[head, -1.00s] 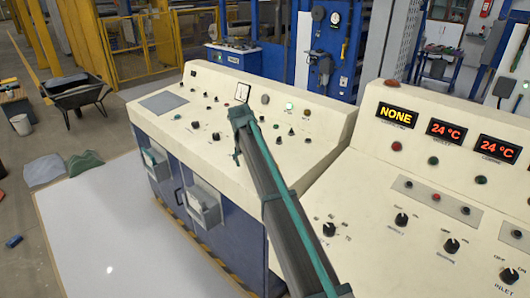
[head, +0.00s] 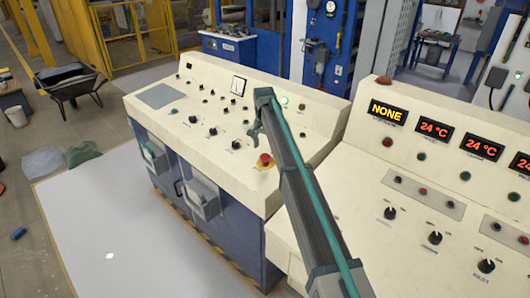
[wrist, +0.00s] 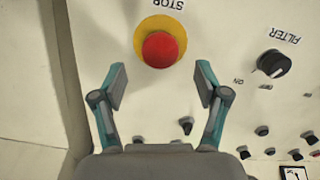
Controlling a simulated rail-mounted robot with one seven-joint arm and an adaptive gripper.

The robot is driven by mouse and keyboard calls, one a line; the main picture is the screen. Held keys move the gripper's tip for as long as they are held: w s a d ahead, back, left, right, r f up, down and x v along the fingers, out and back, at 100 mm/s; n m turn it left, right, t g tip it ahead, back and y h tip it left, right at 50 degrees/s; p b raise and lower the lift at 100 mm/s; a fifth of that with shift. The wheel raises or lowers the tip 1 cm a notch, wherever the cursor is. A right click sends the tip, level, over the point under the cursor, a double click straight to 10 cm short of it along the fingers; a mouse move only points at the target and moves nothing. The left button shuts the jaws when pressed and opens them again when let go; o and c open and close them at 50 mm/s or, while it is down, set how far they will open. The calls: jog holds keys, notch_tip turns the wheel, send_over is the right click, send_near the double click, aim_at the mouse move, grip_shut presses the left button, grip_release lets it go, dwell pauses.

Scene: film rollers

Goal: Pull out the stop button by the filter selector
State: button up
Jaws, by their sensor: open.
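The stop button is a red mushroom knob on a yellow disc. In the wrist view the stop button (wrist: 160,49) is at the top centre, beyond and between my fingertips. My gripper (wrist: 160,85) is open and empty, its two fingers apart on either side below the button, touching nothing that I can see. In the head view my gripper (head: 256,133) hangs over the console. The black filter selector (wrist: 273,63) is right of the button in the wrist view.
The left console (head: 215,100) carries several small knobs and a dial gauge (head: 238,86). The right console (head: 435,180) has lit displays and knobs. A raised side wall (wrist: 30,80) shows at the left of the wrist view.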

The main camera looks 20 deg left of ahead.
aim_at(265, 156)
jog(key=shift+f+p, duration=0.45)
jog(key=shift+f, duration=1.65)
